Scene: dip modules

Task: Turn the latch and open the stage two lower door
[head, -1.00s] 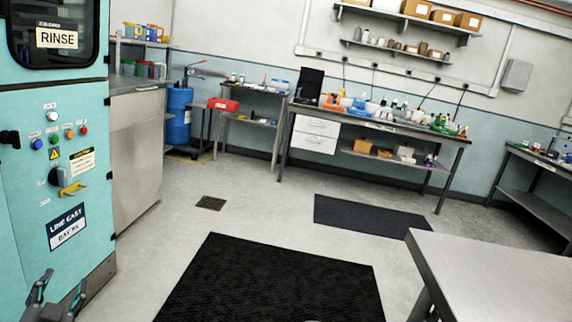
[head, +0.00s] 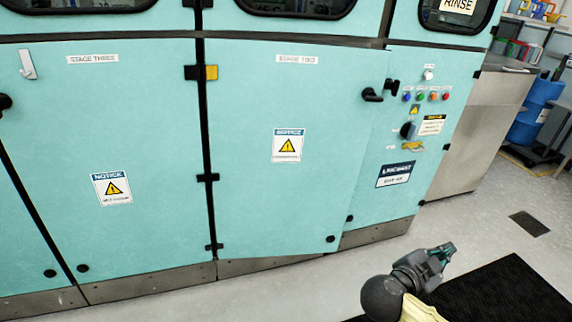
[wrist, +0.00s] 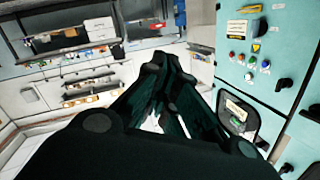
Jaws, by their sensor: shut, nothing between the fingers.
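The stage two lower door (head: 290,190) is a turquoise panel with a warning notice, in the middle of the head view. Its lower edge slants out from the cabinet line, so it looks slightly ajar, hinged at its left. Its black latch handle (head: 372,95) is near the upper right edge, apart from a black catch (head: 392,87) on the frame. My gripper (head: 447,250) is low at the right, in front of the cabinet and away from the door. It is shut and empty; its dark fingers fill the middle of the wrist view (wrist: 177,62).
The stage three door (head: 110,150) is closed at the left. A control panel (head: 425,110) with coloured buttons and a knob adjoins the stage two door. A black mat (head: 500,290) lies on the floor at the lower right. Grey floor between is clear.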

